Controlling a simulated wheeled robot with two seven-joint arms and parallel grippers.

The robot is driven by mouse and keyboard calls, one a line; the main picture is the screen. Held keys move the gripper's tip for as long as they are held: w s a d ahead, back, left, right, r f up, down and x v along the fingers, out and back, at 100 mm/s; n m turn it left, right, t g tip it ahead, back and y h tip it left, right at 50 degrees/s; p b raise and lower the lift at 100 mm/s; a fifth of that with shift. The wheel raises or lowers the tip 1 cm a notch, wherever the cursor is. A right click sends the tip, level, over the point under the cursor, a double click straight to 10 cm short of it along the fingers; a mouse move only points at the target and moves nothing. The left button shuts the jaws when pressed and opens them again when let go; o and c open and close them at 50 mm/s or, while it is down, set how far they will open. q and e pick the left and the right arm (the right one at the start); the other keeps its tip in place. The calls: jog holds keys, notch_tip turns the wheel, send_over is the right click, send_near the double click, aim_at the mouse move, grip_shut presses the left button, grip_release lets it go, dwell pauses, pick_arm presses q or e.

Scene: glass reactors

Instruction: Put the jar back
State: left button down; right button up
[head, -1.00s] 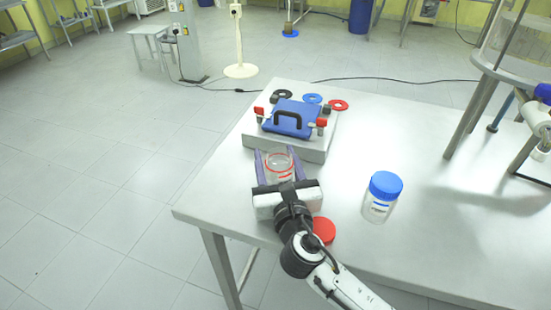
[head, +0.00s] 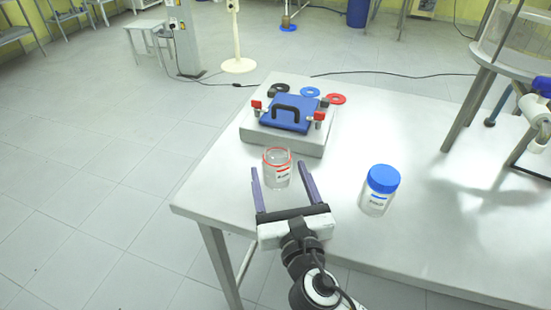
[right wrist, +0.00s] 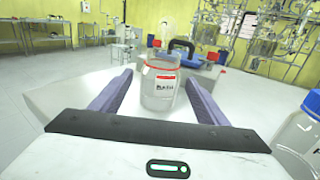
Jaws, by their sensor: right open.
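A clear, open-topped glass jar with a red ring at its neck and a red-and-white label (head: 278,174) stands upright on the table's left part, in front of the blue-topped device. It also shows in the right wrist view (right wrist: 160,88). My right gripper (head: 278,166) is open, its purple fingers on either side of the jar near their tips, with gaps visible. A second clear jar with a blue lid (head: 380,190) stands to the right; part of it shows at the right edge of the right wrist view (right wrist: 300,132). My left gripper is not in view.
A grey device with a blue plate and black handle (head: 291,112) stands behind the jar. Black, blue (head: 310,92) and red rings lie behind it. The metal table (head: 440,220) is clear right of the blue-lidded jar. A framed glass apparatus (head: 500,60) stands at right.

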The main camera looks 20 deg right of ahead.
aim_at(280, 175)
jog(key=s, duration=0.4)
jog(key=shift+s+a, duration=0.15)
jog(key=shift+s, duration=0.05)
dwell(0.9)
